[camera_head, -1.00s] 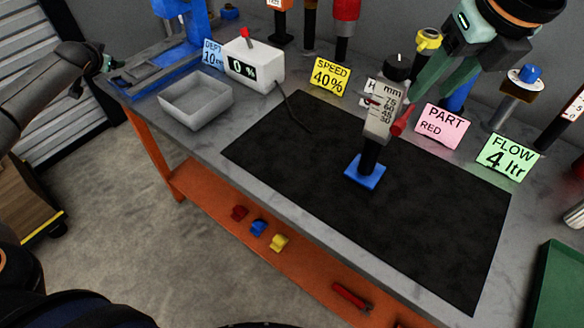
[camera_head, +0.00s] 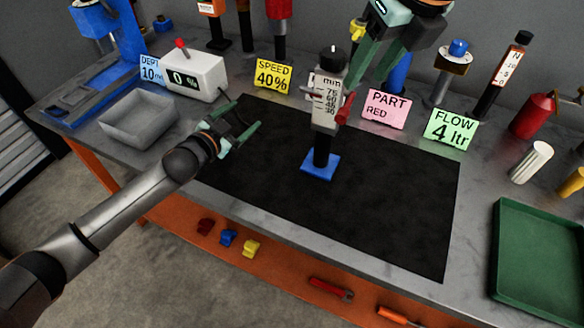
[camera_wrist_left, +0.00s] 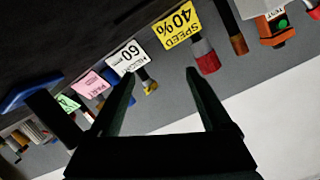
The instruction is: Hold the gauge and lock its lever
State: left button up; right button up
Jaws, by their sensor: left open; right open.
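The gauge (camera_head: 326,104) stands upright on the black mat: a grey body with a mm scale, a black top knob, a black post and a blue base (camera_head: 320,168). Its red lever (camera_head: 345,109) is on its right side, angled upward. My left gripper (camera_head: 248,113) is open and empty, left of the gauge and apart from it. My right gripper (camera_head: 367,82) points down just behind and right of the gauge's upper part, open; its fingertips are partly hidden, so contact is unclear. The blue base also shows at the left of the left wrist view (camera_wrist_left: 30,92).
The black mat (camera_head: 400,215) is otherwise bare. A grey tray (camera_head: 138,119) and white display box (camera_head: 194,76) stand left. Cards stand behind, including yellow SPEED (camera_head: 273,76), pink PART (camera_head: 386,108) and green FLOW (camera_head: 450,129). A green tray (camera_head: 497,250) lies at right.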

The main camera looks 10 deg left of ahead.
aim_at(320, 139)
pick_arm(q)
jog(key=s+d+r+n+t+h, duration=0.2)
jog(key=s+d+n+h, duration=0.15)
jog(key=s+d, duration=1.15)
jog(key=shift+y, duration=0.25)
jog(key=x, duration=0.8)
jog(key=f+x, duration=0.1)
jog(key=x, duration=0.3)
jog(key=shift+a, duration=0.1)
jog(key=shift+c, duration=0.3)
grip_shut()
